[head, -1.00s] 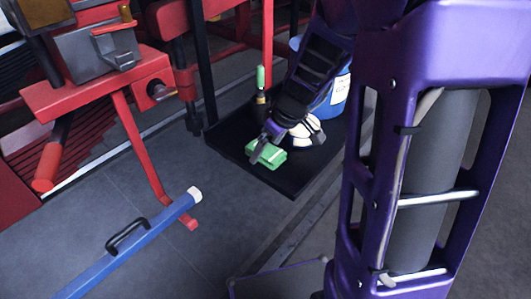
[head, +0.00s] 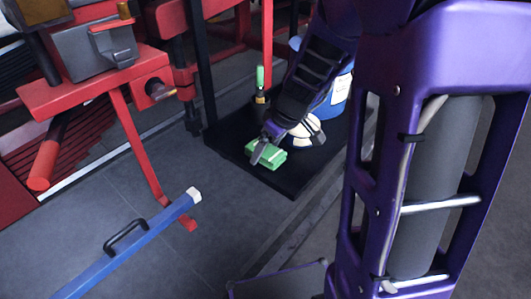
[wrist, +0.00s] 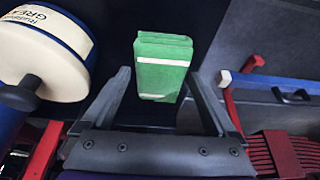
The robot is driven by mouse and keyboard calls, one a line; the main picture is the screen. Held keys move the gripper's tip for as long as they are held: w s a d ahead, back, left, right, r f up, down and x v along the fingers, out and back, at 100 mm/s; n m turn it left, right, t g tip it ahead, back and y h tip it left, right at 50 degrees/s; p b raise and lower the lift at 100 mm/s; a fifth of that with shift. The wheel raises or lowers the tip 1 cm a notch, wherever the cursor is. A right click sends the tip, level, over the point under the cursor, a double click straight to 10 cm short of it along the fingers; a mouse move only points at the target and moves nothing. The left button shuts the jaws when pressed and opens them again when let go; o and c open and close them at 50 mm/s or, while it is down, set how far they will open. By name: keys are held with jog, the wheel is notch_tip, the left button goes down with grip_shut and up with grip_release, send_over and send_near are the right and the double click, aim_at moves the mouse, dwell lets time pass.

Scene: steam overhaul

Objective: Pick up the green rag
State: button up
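The green rag (head: 268,154) is a folded green cloth with pale stripes, lying on a low black tray (head: 285,184). My gripper (head: 264,148) is just above and beside it in the head view, partly covering it. In the wrist view the rag (wrist: 162,68) lies ahead and between the two spread fingers of my gripper (wrist: 163,88). The fingers are apart and I see a gap on both sides of the rag. Whether the fingertips reach down to the rag's level is hard to tell.
A blue and white grease tub (head: 338,95) stands on the tray behind my gripper; its lid side shows close on the left in the wrist view (wrist: 45,50). A green-topped bottle (head: 260,85) stands nearby. A red vise stand (head: 95,85) and blue bar (head: 130,245) are left.

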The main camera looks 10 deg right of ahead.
jog(key=c, duration=1.1)
jog(key=shift+r, duration=0.1)
jog(key=shift+r+p, duration=0.25)
jog(key=shift+p, duration=0.35)
notch_tip(320, 180, up, 10)
jog(key=p, duration=0.2)
jog(key=o, duration=0.9)
jog(key=shift+f, duration=0.1)
jog(key=shift+c, duration=0.2)
jog(key=c, duration=0.7)
jog(key=m+h, duration=0.2)
jog(key=m, duration=0.4)
send_over(268, 150)
jog(key=w, duration=0.1)
jog(key=shift+t, duration=0.3)
notch_tip(268, 150, down, 6)
jog(key=shift+f, duration=0.1)
jog(key=shift+w+a+f+m+h, duration=0.2)
jog(key=shift+f+m+h, duration=0.2)
jog(key=shift+f+m, duration=0.3)
jog(key=shift+s+a, duration=0.1)
